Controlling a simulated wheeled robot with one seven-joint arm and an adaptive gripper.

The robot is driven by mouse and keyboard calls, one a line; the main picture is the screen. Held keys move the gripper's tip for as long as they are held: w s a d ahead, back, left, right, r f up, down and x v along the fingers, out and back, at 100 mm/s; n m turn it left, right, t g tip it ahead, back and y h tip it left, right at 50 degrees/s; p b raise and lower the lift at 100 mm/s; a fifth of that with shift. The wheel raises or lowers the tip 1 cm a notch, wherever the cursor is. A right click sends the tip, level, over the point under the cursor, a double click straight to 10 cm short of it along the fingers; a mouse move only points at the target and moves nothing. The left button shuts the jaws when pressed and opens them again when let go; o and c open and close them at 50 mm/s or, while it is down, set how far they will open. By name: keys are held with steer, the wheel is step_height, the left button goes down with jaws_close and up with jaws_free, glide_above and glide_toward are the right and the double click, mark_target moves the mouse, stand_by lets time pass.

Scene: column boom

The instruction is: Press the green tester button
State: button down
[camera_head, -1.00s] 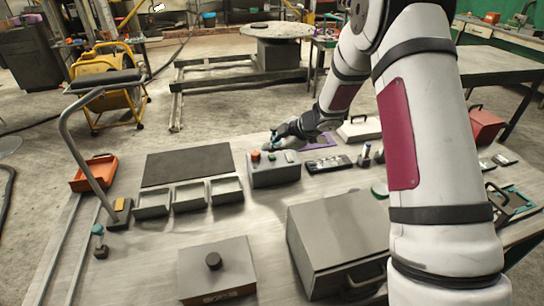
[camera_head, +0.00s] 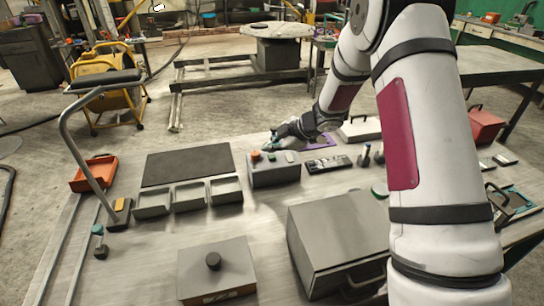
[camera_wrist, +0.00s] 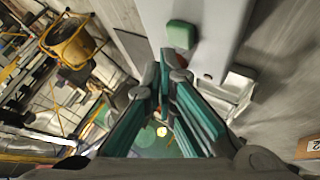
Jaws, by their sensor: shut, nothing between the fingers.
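The grey tester box (camera_head: 274,175) stands on the table, left of my arm in the head view. My gripper (camera_head: 270,146) is just behind the box top, near the middle. In the wrist view the green button (camera_wrist: 181,35) is a raised block on the pale box face (camera_wrist: 208,20). My shut, empty gripper (camera_wrist: 165,62) has its teal-sided fingers together just below the button in the picture. I cannot tell whether they touch the box.
Three grey trays (camera_head: 190,211) and a dark mat (camera_head: 188,165) lie left of the box. A large grey case (camera_head: 340,235) stands in front, close to my arm.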

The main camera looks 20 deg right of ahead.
mark_target(271, 157)
steer(key=shift+f, duration=0.4)
steer(key=shift+f, duration=0.45)
stand_by(0.6)
steer(key=shift+r, duration=0.1)
steer(key=shift+r+p, duration=0.3)
steer(key=shift+r, duration=0.5)
steer(key=shift+r+p, duration=1.05)
steer(key=shift+r, duration=1.45)
